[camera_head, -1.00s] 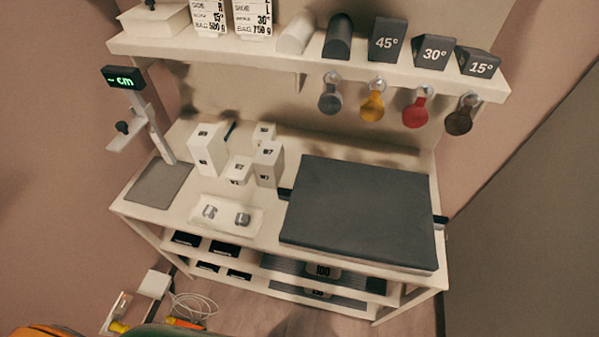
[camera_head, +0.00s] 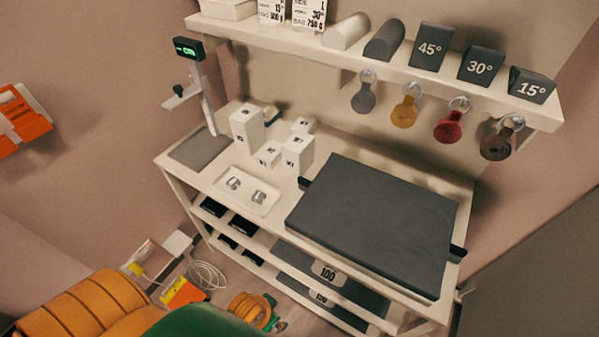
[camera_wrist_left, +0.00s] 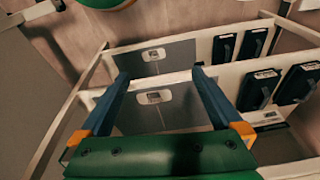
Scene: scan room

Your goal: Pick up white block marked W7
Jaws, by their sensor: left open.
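Several white blocks with small dark marks stand close together on the back left of the white bench: a tall block (camera_head: 246,127), a small front block (camera_head: 268,155), a right block (camera_head: 297,152) and a back block (camera_head: 303,125). The marks are too small now to tell which is W7. My left gripper (camera_wrist_left: 160,73) is open and empty in the left wrist view, its two blue fingers pointing at the bench's lower shelves. No block shows there. In the head view my orange and green arm is at the bottom left, well below the blocks. My right gripper is not seen.
A white tray (camera_head: 230,199) with two metal pieces lies in front of the blocks. A large dark slab (camera_head: 375,220) covers the bench's right side. A height gauge (camera_head: 189,48) stands at the left. An overhead shelf (camera_head: 385,68) holds angle wedges, with tags hanging below.

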